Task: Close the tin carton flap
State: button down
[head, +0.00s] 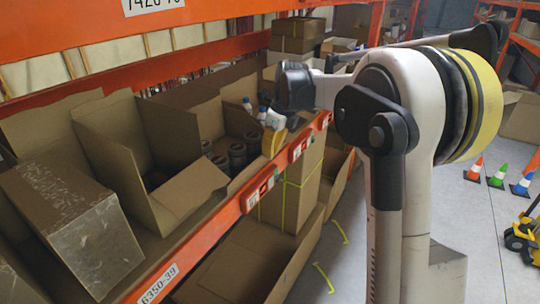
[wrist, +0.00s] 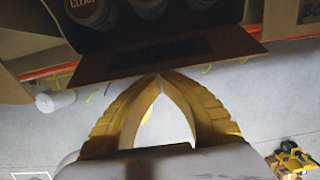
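The tin carton (head: 209,121) stands open on the orange rack shelf in the head view, with several dark tins (head: 238,155) inside. In the wrist view white-topped tins (wrist: 90,12) show at the top edge. The carton's brown flap (wrist: 225,45) stretches across below them, folded outward, with a dark patch on it. My gripper (wrist: 158,77) has its yellow fingers brought together at the tips, right at the flap's lower edge. I cannot tell whether they touch it. In the head view my gripper (head: 273,141) is at the carton's right front side.
An open empty carton (head: 112,137) and a taped shut box (head: 62,215) stand left on the shelf. White and blue bottles (head: 262,114) stand beyond my gripper. More boxes (head: 240,265) sit below. Small cones (head: 497,174) stand on the open floor at right.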

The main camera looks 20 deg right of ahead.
jog(key=shift+w+a+r+g+h+p, duration=0.35)
jog(key=shift+w+a+r+g+h, duration=0.15)
jog(key=shift+w+r+g+h, duration=0.3)
jog(key=shift+w+a+r, duration=0.45)
jog(key=shift+w+a, duration=0.1)
jog(key=shift+w, duration=0.2)
jog(key=shift+w+a+r, duration=0.1)
jog(key=shift+w+a, duration=0.25)
jog(key=shift+w, duration=0.1)
jog(key=shift+w, duration=0.1)
jog(key=shift+r, duration=0.1)
jog(key=shift+r+p, duration=0.7)
